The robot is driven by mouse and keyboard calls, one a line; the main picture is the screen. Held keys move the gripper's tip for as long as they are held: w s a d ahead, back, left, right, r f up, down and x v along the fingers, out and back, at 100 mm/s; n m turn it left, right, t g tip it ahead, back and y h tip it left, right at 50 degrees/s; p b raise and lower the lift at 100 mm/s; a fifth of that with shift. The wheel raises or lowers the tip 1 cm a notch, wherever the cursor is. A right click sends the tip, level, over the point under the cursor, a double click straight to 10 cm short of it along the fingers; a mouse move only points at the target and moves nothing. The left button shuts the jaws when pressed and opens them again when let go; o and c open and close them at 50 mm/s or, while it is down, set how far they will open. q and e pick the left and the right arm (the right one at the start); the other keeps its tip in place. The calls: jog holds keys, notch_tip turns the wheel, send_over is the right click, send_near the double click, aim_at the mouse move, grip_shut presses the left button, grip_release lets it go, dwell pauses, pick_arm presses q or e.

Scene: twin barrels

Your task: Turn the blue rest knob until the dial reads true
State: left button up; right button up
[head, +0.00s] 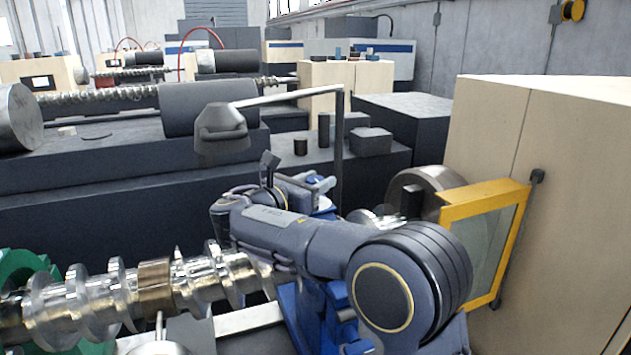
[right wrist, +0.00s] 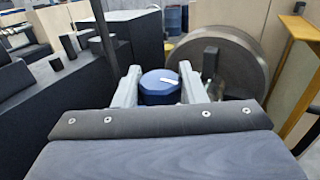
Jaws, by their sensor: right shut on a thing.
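My right gripper (right wrist: 160,92) is shut on the blue knob (right wrist: 159,86), with one pale finger on each side of it. The knob has a white mark on its top. In the head view my right gripper (head: 318,188) reaches in past the long metal screw (head: 85,302), and my own arm hides most of what is under it. A pale rounded part with a thin stem (head: 159,346) stands below the screw at the bottom edge; I cannot tell whether it is the dial. No dial reading is legible. My left gripper is not in view.
A yellow-framed guard (head: 487,192) stands open at the right, beside a beige cabinet (head: 560,170). A large round metal chuck (right wrist: 228,62) is close to the right of my gripper. A grey lamp head (head: 222,130) hangs from a post behind the screw.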

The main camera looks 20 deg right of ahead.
jog(key=o, duration=1)
jog(key=b+v, duration=0.2)
jog(key=v, duration=0.6)
jog(key=shift+d, duration=0.1)
